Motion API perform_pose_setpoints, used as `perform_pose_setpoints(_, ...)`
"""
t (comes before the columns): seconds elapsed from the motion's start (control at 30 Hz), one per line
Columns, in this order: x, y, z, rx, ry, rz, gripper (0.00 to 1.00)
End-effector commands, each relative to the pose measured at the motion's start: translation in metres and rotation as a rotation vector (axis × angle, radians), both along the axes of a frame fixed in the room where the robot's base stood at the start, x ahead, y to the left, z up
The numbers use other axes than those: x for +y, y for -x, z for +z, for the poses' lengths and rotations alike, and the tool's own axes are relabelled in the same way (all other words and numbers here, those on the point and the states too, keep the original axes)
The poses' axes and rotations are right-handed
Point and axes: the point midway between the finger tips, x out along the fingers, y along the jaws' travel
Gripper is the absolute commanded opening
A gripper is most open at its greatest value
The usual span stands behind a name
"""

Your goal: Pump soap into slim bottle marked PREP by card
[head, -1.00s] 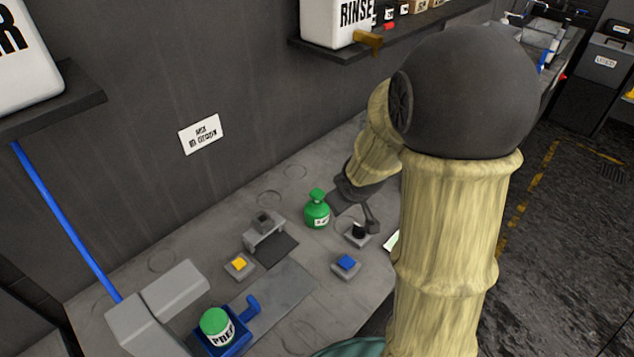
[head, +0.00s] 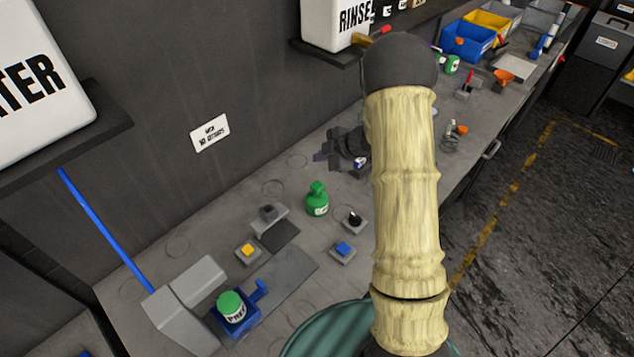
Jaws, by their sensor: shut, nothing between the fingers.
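A container marked PREP (head: 236,311) with a green lid (head: 230,303) stands in a blue holder with a handle (head: 259,290) at the lower left of the bench. A green bottle with a pump-like top (head: 317,204) and a white label stands upright mid-bench. My gripper (head: 328,155) is beyond the green bottle, near the wall, small and dark; it looks shut and empty. A small white and blue item (head: 361,164) shows beside it, partly hidden. I cannot tell which container is the slim bottle. A white sign card (head: 210,133) with unclear print is on the wall.
Yellow (head: 248,250), blue (head: 343,248) and black (head: 354,218) buttons or knobs sit on grey bases. A grey bracket (head: 268,217) stands near them. White WATER (head: 40,85) and RINSE (head: 335,22) tanks overhang the bench. Bins (head: 466,42) stand at the far right. My arm hides part of the bench.

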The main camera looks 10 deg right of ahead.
Motion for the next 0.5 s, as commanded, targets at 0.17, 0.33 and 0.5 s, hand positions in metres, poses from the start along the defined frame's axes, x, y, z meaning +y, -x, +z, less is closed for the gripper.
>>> perform_pose_setpoints(0.17,0.000,0.000,-0.002,0.000,0.000,-0.002,0.00)
perform_pose_setpoints(0.33,0.000,0.000,-0.013,0.000,0.001,-0.003,0.00)
perform_pose_setpoints(0.5,0.000,0.000,-0.032,0.000,0.001,-0.003,0.00)
